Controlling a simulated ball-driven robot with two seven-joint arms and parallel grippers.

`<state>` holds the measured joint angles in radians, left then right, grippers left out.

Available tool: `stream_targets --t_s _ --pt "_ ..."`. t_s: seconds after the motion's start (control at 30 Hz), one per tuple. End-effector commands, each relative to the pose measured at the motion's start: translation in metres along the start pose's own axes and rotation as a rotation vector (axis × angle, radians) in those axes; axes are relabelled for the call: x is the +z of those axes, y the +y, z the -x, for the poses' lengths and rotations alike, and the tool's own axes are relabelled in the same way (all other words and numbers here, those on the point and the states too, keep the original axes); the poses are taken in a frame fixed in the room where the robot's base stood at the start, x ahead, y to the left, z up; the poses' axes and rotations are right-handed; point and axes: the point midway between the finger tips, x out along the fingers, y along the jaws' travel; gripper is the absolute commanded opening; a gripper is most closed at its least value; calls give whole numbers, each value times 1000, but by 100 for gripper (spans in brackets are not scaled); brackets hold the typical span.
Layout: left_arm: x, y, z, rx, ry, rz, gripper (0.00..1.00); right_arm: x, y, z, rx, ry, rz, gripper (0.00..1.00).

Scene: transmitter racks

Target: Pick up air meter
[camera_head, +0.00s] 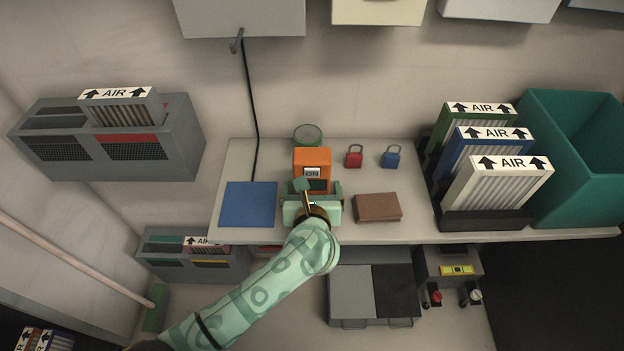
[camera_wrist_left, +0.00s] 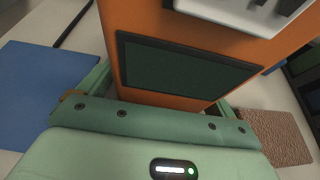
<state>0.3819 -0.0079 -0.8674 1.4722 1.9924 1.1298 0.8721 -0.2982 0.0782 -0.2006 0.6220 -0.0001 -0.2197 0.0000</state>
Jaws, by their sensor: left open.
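The air meter looks to be the orange box (camera_head: 312,157) with a label reading "ON" and a dark screen, standing on the light shelf (camera_head: 400,230). In the left wrist view the orange box (camera_wrist_left: 205,35) and its dark screen fill the middle. My left gripper (camera_head: 312,192) is at the near side of the box. Its fingers are open, one on each side of the box, and the box's lower part lies between them. I cannot tell whether either finger touches it. The box's bottom is hidden by the gripper. My right gripper is not in view.
A blue mat (camera_head: 248,204) lies left of the box and a brown block (camera_head: 377,207) right. Red (camera_head: 353,158) and blue (camera_head: 392,158) padlocks and a round green-rimmed item (camera_head: 307,133) are behind. Filters marked AIR (camera_head: 498,185) and a teal bin (camera_head: 570,160) stand farther right.

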Motion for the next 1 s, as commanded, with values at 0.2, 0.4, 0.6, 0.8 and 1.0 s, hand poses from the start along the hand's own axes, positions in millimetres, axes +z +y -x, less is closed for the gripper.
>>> stream_targets --t_s 0.2,0.4,0.6,0.8,1.0 --pt "0 0 -8 0 0 2 91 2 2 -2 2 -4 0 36" --pt "0 0 -7 0 0 1 60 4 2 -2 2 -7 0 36" --pt "1 0 -7 0 -1 1 36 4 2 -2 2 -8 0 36" --pt "3 0 -6 0 -1 1 36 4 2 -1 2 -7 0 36" --pt "24 0 2 -1 -5 5 36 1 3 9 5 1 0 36"
